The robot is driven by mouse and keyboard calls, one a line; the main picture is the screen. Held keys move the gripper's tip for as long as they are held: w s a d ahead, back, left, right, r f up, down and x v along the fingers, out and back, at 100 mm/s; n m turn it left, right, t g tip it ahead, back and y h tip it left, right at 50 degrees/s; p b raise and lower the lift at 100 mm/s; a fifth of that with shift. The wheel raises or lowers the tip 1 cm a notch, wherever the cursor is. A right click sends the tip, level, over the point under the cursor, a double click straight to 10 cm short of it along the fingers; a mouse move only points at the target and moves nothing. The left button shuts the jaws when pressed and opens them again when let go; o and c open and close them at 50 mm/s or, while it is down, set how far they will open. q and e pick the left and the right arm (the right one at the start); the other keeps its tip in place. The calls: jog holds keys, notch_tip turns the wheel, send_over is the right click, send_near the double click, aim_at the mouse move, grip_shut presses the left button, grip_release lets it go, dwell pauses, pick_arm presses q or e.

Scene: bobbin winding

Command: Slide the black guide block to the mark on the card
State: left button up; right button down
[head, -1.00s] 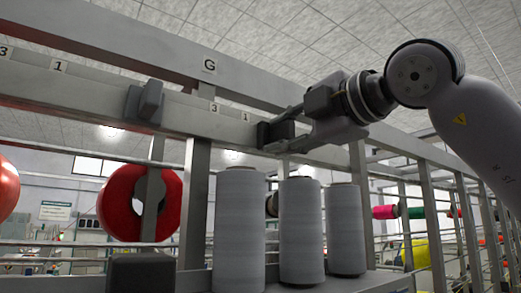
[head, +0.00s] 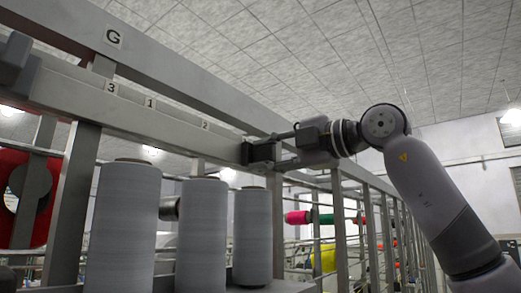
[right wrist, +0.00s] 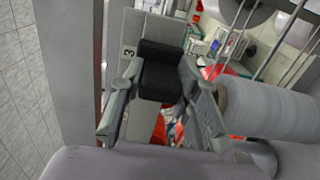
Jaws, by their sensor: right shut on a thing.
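The black guide block (head: 258,153) sits on the grey rail (head: 175,118), to the right of the small card marked 2 (head: 205,125). Cards marked 1 (head: 150,104) and 3 (head: 111,88) are further left on the rail. My right gripper (head: 262,153) is shut on the block. In the right wrist view the fingers (right wrist: 158,82) flank the dark block (right wrist: 160,78), and a card marked 3 (right wrist: 129,53) shows beside it. My left gripper is not in view.
Several grey yarn cones (head: 127,225) stand below the rail. Another grey block (head: 15,58) sits on the rail at far left. A card marked G (head: 113,37) is on the upper beam. Red (head: 297,217) and green bobbins show behind the frame.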

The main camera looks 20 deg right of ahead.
jog(key=shift+w+d, duration=0.1)
jog(key=c, duration=1.6)
grip_release()
jog(key=shift+o, duration=1.4)
jog(key=shift+w+d, duration=0.1)
jog(key=shift+d, duration=0.1)
jog(key=shift+o, duration=0.6)
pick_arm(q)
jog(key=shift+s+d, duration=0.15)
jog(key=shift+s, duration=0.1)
pick_arm(e)
jog(key=shift+a, duration=0.1)
jog(key=shift+a, duration=0.1)
jog(key=shift+s, duration=0.25)
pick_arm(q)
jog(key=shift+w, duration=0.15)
pick_arm(e)
jog(key=v, duration=1.1)
jog(key=shift+s+d, duration=0.25)
jog(key=shift+d, duration=0.1)
